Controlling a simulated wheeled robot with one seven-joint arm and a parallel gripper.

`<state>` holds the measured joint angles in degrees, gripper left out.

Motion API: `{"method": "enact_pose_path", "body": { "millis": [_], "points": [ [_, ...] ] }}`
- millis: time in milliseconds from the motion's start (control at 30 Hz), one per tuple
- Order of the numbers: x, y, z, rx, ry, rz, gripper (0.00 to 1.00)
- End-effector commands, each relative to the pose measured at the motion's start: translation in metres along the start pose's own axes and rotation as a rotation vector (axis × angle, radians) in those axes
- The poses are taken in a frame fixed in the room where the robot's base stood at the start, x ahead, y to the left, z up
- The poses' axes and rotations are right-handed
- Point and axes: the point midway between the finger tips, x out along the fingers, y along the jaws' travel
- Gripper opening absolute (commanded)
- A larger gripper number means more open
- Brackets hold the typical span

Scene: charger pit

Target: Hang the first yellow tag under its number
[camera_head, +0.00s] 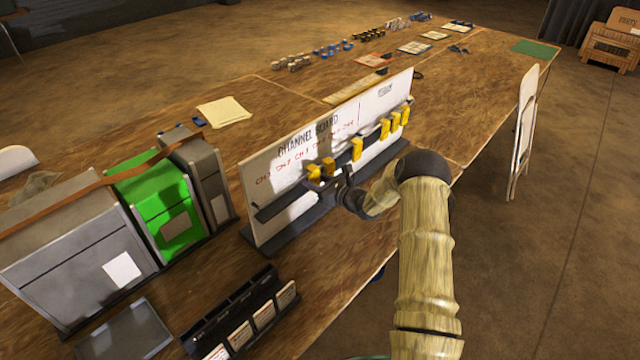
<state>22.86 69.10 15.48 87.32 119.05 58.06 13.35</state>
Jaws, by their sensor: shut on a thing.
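The white channel board (262,172) stands on the table with a red row of CH numbers under its title. A dark rail (272,208) runs along its face below the numbers. My gripper (320,180) is at the middle of the board, just in front of the rail, shut on a yellow tag (314,172). A second yellow tag (328,165) shows right beside the gripper. Another yellow tag (357,148) hangs farther right, and several yellow tags (395,120) are at the board's right end. The fingertips are small and partly hidden, so contact with the rail cannot be told.
Grey cases and a green case (160,205) stand left of the board. A dark rack with cards (245,325) is in front. Papers (223,111) and rows of small parts (332,48) lie behind. A folding chair (524,120) stands beyond the table's right edge.

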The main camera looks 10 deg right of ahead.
Motion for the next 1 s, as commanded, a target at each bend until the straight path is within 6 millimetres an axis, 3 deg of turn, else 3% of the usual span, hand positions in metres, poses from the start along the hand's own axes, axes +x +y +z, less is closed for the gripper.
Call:
{"method": "enact_pose_path", "body": {
  "millis": [300,667,700,800,1000],
  "points": [
    [0.006,0.000,-0.012,0.000,0.000,0.000,0.19],
    [0.006,0.000,-0.013,0.000,0.000,0.000,0.19],
    [0.006,0.000,-0.012,0.000,0.000,-0.001,0.43],
    [0.006,0.000,-0.013,0.000,0.000,-0.001,0.63],
    [0.006,0.000,-0.013,0.000,0.000,-0.001,0.65]
  ]
}}
